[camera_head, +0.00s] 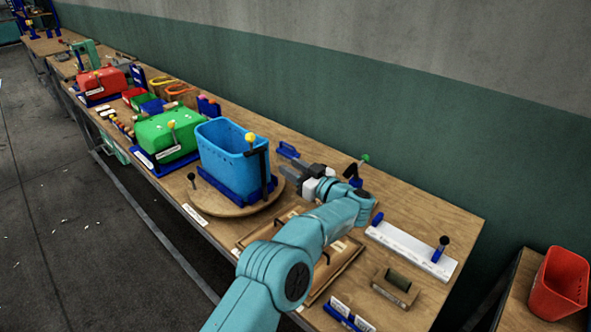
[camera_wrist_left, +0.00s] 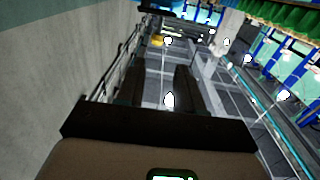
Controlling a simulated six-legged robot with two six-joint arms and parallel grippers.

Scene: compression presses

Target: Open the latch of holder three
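I cannot tell which fixture is holder three; the labels are too small to read. A blue bin (camera_head: 222,158) stands in a dark blue base on a round wooden board (camera_head: 222,209). A yellow-knobbed lever (camera_head: 251,139) rises at its right side. My left gripper (camera_head: 287,172) is just right of the bin, pointing left, with nothing visible between its fingers. In the left wrist view its two dark fingers (camera_wrist_left: 157,88) are apart, with only distant background between them. A green-knobbed lever (camera_head: 364,160) stands behind my left wrist. My right gripper is not in view.
Green (camera_head: 168,135) and red (camera_head: 102,82) units with levers stand farther left along the bench. A white plate (camera_head: 405,248) with a black-knobbed lever (camera_head: 443,241) lies to the right. A red bin (camera_head: 561,280) stands at far right. The wall runs behind the bench.

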